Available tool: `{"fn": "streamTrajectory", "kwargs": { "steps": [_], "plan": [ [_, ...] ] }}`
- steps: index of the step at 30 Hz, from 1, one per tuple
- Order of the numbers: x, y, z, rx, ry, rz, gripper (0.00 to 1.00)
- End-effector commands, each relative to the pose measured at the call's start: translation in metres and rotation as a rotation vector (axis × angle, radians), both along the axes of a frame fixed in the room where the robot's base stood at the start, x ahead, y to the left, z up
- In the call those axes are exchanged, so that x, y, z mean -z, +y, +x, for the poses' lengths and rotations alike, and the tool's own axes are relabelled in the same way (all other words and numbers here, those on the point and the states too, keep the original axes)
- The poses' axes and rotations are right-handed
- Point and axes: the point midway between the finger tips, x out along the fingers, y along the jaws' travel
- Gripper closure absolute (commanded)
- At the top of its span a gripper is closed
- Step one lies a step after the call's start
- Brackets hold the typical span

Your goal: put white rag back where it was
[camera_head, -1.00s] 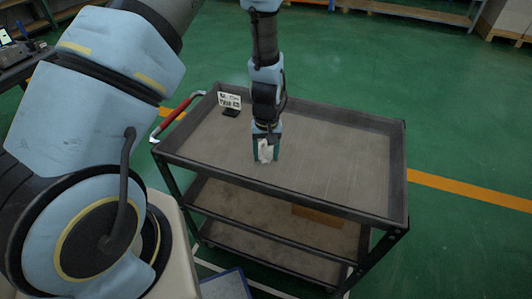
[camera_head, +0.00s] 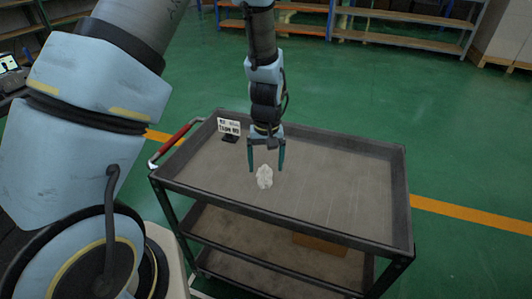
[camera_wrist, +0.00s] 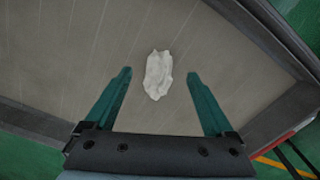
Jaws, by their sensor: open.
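The white rag (camera_head: 264,176) lies crumpled on the top shelf of the dark cart (camera_head: 330,190), left of its middle. It also shows in the wrist view (camera_wrist: 158,75), between and just beyond my fingertips. My gripper (camera_head: 266,170) is open and empty. Its two green fingers point down over the shelf, above the rag and apart from it. In the wrist view my gripper (camera_wrist: 160,75) has its fingers spread wide on either side of the rag.
A small sign (camera_head: 229,129) on a dark base stands at the shelf's back left corner. The cart has a raised rim and a red handle (camera_head: 174,138) at the left. A brown box (camera_head: 319,243) sits on a lower shelf. The right of the top shelf is clear.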

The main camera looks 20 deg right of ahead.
Motion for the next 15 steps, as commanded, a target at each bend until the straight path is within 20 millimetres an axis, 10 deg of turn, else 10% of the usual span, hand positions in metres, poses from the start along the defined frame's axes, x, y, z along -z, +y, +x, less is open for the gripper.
{"fn": "streamTrajectory", "kwargs": {
  "steps": [15],
  "plan": [
    [-0.056,0.0,0.0,0.001,0.0,0.0,0.12]
  ]
}}
